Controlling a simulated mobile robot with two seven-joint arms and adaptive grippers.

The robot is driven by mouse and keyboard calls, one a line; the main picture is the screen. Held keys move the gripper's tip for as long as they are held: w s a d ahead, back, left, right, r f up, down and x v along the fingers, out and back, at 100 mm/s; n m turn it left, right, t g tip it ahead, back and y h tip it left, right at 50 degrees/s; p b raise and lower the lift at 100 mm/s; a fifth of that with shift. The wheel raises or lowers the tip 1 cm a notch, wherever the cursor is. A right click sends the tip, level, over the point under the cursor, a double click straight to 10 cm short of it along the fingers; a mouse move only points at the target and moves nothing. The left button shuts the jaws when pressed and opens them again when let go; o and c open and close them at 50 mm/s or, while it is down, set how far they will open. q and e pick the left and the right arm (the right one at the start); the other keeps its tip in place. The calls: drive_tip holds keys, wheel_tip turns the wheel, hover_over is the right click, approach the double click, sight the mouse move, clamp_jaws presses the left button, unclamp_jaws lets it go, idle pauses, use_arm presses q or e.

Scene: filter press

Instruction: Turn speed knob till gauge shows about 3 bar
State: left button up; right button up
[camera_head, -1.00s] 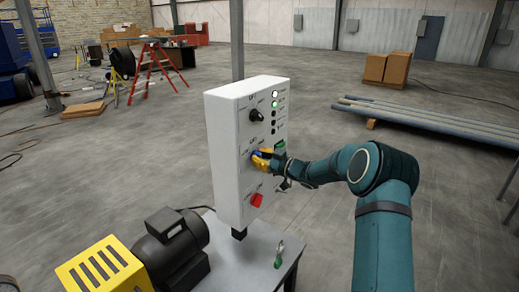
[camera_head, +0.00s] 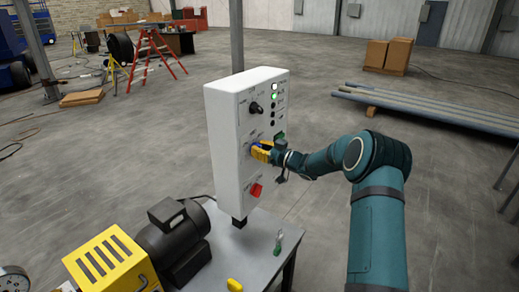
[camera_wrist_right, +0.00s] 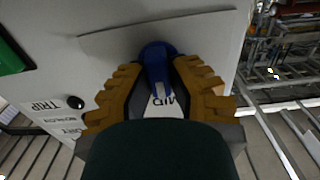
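The blue speed knob (camera_head: 257,145) is on the front of the white control box, in its middle row. My right gripper (camera_head: 262,151) is at it, with its yellow fingers on both sides. In the right wrist view the blue knob (camera_wrist_right: 158,65) sits between the fingers (camera_wrist_right: 157,85), which appear closed against it. A round gauge (camera_head: 14,280) is cut off at the lower left corner of the head view; its reading cannot be made out. My left gripper is not in view.
The white control box (camera_head: 228,150) also carries a black knob (camera_head: 256,108), a red knob (camera_head: 256,190) and indicator lamps. A dark motor (camera_head: 172,240) and a yellow slotted guard (camera_head: 108,262) stand lower left. A small yellow piece (camera_head: 234,285) shows at the bottom edge.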

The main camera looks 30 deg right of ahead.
drive_tip(key=o, duration=0.4)
drive_tip(key=shift+w+a, duration=0.1)
drive_tip(key=v, duration=1.2)
drive_tip(key=a+f+m+g+h+b, duration=0.3)
drive_tip(key=a+f+m+g+b, duration=0.25)
drive_tip(key=a+f, duration=1.65)
drive_tip(key=s+a+f+g+b, duration=0.1)
drive_tip(key=s+a+f+g, duration=0.2)
drive_tip(key=s+a+f, duration=0.2)
drive_tip(key=s+a+f+g+b, duration=0.1)
drive_tip(key=s+a+f+g, duration=0.2)
drive_tip(key=s, duration=0.8)
drive_tip(key=s+a+f+g, duration=0.3)
drive_tip(key=s+a+f, duration=0.4)
drive_tip(key=s, duration=0.1)
drive_tip(key=shift+a+f+m+b, duration=0.15)
drive_tip(key=shift+a+m+b, duration=0.2)
drive_tip(key=shift+a+b, duration=0.05)
